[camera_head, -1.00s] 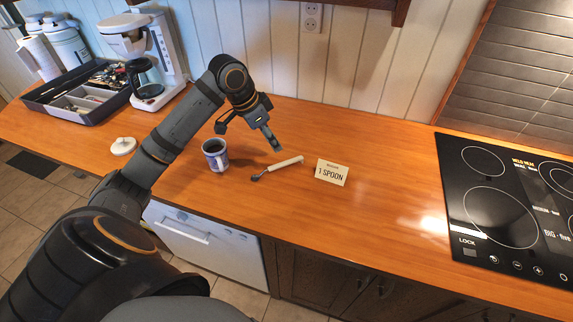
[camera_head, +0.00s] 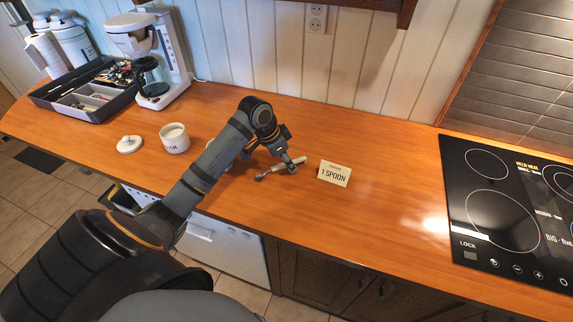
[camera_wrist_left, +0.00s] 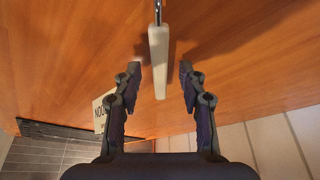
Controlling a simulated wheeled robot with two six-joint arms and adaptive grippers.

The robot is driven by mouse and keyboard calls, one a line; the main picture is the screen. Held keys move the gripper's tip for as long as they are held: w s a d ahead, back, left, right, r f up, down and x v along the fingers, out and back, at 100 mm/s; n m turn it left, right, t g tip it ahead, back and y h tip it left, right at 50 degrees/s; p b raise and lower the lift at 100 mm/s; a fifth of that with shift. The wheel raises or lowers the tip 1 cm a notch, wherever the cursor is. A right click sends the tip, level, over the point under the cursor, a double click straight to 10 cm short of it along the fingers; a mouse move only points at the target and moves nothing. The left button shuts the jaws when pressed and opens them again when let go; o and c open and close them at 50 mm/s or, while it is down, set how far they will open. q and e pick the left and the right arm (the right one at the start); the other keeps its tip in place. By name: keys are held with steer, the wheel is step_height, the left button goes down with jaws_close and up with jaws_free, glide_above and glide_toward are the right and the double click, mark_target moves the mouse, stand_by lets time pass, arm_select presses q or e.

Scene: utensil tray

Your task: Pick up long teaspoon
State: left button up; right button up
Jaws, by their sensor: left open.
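The long teaspoon (camera_head: 277,170) lies on the wooden counter, with its metal bowl toward the lower left and its pale handle toward the right. My left gripper (camera_head: 270,162) is just above it and covers part of it in the head view. In the left wrist view the gripper (camera_wrist_left: 160,72) is open, and the white handle (camera_wrist_left: 159,55) lies between the lines of its two fingers, not gripped. The spoon's bowl is outside the wrist view. My right gripper is not in view.
A black cooktop (camera_head: 465,240) is at right.

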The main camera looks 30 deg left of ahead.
arm_select(q)
steer(key=shift+f+p, duration=0.2)
steer(key=shift+p, duration=0.15)
stand_by(0.5)
steer(key=shift+c, duration=0.6)
jaws_close()
